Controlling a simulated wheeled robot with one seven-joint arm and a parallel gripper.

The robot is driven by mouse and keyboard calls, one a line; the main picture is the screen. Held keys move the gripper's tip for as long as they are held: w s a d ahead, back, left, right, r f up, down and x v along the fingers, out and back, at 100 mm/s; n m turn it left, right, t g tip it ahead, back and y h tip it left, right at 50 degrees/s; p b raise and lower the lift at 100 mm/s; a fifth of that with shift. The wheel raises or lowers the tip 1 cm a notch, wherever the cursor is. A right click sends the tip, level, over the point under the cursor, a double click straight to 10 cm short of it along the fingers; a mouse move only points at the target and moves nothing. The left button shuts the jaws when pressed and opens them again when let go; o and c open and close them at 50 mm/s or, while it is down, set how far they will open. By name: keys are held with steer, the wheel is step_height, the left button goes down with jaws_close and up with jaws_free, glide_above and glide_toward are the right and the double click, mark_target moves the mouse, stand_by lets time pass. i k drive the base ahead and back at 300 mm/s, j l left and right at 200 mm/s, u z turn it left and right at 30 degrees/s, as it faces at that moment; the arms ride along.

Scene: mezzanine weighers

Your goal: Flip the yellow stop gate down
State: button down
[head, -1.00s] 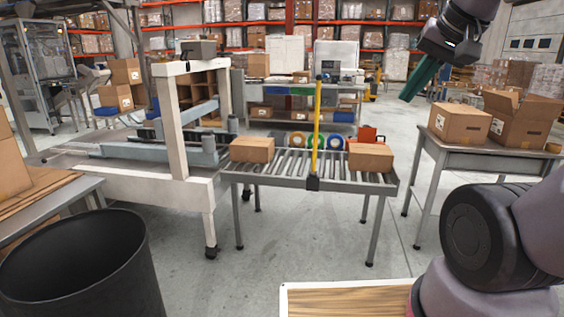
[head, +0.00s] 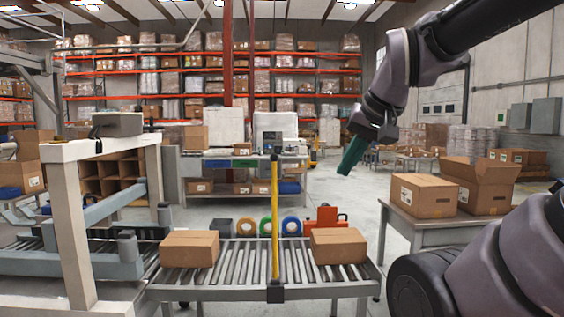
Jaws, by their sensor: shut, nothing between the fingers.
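The yellow stop gate (head: 275,215) is a thin upright bar with a dark top end, rising from a black hinge block on the front rail of the roller conveyor (head: 220,291). It stands vertical between two cardboard boxes, the left box (head: 190,248) and the right box (head: 338,246), both on the rollers. My gripper (head: 350,160), with green fingers, hangs in the air to the right of the gate's top and above the right box. It is shut, holds nothing, and appears clear of the gate.
A table with a closed box (head: 424,195) and an open-topped box (head: 481,185) stands at the right. A white-framed machine (head: 72,210) adjoins the conveyor at the left. Coloured tape rolls (head: 268,227) and an orange item (head: 325,219) are behind the conveyor.

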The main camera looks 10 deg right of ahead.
mark_target(275, 280)
steer(key=i+j+z, duration=0.4)
steer(key=i, duration=0.15)
steer(key=i+j+z, duration=0.4)
steer(key=i+j, duration=0.05)
steer(key=j, duration=0.05)
